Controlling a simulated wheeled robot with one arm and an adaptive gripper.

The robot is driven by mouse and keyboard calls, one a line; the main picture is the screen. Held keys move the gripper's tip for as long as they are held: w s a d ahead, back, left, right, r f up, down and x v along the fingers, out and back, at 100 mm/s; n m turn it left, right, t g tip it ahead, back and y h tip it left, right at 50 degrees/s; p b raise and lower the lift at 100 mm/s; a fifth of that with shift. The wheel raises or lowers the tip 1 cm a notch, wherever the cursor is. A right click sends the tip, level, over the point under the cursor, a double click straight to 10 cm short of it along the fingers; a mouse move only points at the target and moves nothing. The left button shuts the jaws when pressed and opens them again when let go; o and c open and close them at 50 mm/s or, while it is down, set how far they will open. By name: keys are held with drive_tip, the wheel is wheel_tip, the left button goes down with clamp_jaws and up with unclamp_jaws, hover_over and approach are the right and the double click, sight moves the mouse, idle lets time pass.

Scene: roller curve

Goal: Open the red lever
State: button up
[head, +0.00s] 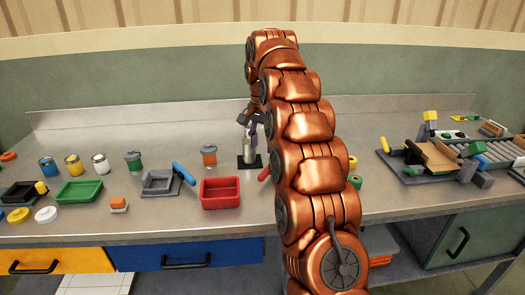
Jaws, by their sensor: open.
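A red bar (264,174), likely the red lever's handle, pokes out just left of my copper arm, right of the red bin. The rest of it and whatever it is fixed to are hidden behind my arm. My gripper (246,119) is at the far end of the arm, above the back of the counter and up and left of the red bar. Its dark fingers are small and partly covered by the arm, and they look open. It appears apart from the red bar. I see nothing held in it.
A grey upright part on a black plate (243,163) stands below my gripper. A red bin (220,203), a grey tray (159,183) with a blue handle (184,173), and a green bin (79,197) are left. A fixture (412,178) and rollers are right.

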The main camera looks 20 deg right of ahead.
drive_tip(key=shift+r, duration=0.7)
idle(0.4)
drive_tip(key=s+a+r+n+p, duration=0.1)
drive_tip(key=s+a+n, duration=0.3)
drive_tip(key=s, duration=0.6)
drive_tip(key=s+a+n+p, duration=0.1)
drive_tip(key=s+a+n, duration=0.1)
drive_tip(key=s+a, duration=0.55)
drive_tip(key=s+a+f+n+g, duration=0.1)
drive_tip(key=s+f, duration=0.3)
drive_tip(key=s, duration=0.9)
drive_tip(key=s+f+n, duration=0.3)
drive_tip(key=s+f, duration=0.2)
drive_tip(key=s, duration=0.9)
drive_tip(key=shift+a+n+g+p, duration=0.35)
drive_tip(key=shift+n+g+p, duration=0.05)
drive_tip(key=shift+p, duration=0.05)
drive_tip(key=shift+c, duration=0.4)
